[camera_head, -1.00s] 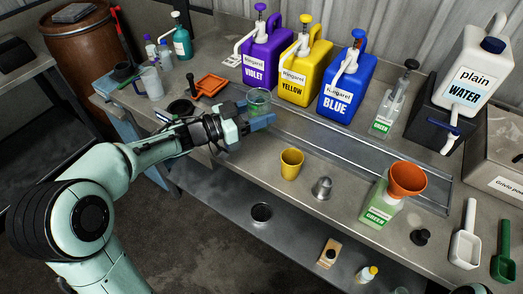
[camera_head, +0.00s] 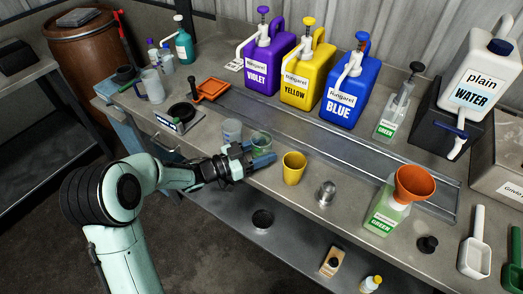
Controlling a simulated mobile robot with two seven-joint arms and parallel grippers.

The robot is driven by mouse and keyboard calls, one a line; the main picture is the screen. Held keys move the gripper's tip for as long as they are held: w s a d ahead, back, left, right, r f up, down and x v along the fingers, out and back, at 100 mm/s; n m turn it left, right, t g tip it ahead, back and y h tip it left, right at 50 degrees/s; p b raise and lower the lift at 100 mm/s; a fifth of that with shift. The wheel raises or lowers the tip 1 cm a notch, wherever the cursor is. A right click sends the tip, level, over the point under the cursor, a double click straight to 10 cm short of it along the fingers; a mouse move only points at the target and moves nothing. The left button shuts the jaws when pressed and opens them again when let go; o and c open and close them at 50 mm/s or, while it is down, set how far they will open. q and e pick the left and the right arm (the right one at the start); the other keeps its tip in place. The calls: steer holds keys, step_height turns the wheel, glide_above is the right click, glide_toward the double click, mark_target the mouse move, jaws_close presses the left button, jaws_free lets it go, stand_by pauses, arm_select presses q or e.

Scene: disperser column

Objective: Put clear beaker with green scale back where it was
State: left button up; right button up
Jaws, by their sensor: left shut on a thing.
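The clear beaker with green scale (camera_head: 261,141) is upright between the fingers of my left gripper (camera_head: 256,158). The gripper is shut on it, near the front edge of the bench; the fingers hide its lower part. I cannot tell whether its base touches the bench top. A second clear beaker (camera_head: 232,130) stands just left of it. My right gripper is out of view.
A yellow cup (camera_head: 293,168) stands close on the right, with a small metal cup (camera_head: 326,193) beyond it. A black round device (camera_head: 182,115) sits to the left. Violet (camera_head: 269,60), yellow (camera_head: 308,75) and blue (camera_head: 349,90) jugs line the back.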

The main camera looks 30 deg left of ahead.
arm_select(q)
steer(key=shift+f, duration=0.1)
steer(key=shift+f, duration=0.15)
steer(key=o, duration=1)
steer(key=shift+o, duration=0.2)
steer(key=shift+r, duration=0.4)
steer(key=v, duration=1.2)
steer(key=shift+b, duration=0.35)
steer(key=shift+f, duration=0.1)
